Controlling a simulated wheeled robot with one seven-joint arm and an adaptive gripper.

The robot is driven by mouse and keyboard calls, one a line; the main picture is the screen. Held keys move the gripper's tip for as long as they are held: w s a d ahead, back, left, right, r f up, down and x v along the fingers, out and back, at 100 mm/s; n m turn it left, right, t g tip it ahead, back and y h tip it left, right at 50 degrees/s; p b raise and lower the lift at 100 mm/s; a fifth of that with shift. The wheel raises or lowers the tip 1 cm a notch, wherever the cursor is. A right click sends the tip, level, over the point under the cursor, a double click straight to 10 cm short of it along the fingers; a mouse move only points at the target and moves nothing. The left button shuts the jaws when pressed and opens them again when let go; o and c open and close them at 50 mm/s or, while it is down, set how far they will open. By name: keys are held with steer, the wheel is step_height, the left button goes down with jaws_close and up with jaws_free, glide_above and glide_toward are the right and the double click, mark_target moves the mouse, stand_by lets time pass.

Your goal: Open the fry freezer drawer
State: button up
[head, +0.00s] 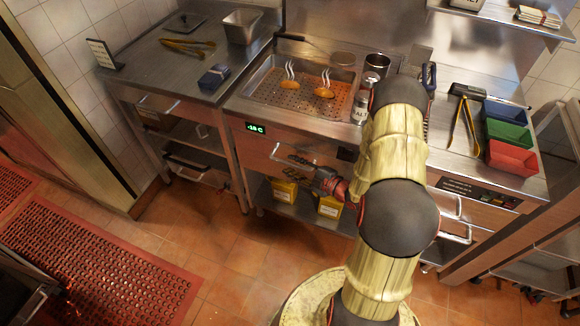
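The fry freezer drawer (256,150) is under the counter in the middle of the head view, below a green display (256,127) that appears to read -18 C. Its front looks flush with the cabinet, so it appears shut. A pale bar handle (275,153) runs across the front. My gripper (302,165) is at the right part of the handle, with its dark fingers pointing left. The fingers overlap the handle in the picture. I cannot tell whether they touch it or how far apart they are. My arm hides the cabinet front to the right.
Yellow containers (285,192) stand on the shelf below the drawer. Above is a perforated tray (290,88) with two food pieces. Green (508,134) and red (512,157) bins sit on the right counter. The tiled floor (225,240) in front is clear; a red mat (110,265) lies left.

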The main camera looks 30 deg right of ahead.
steer(key=shift+x, duration=0.8)
steer(key=shift+c, duration=1.4)
jaws_close()
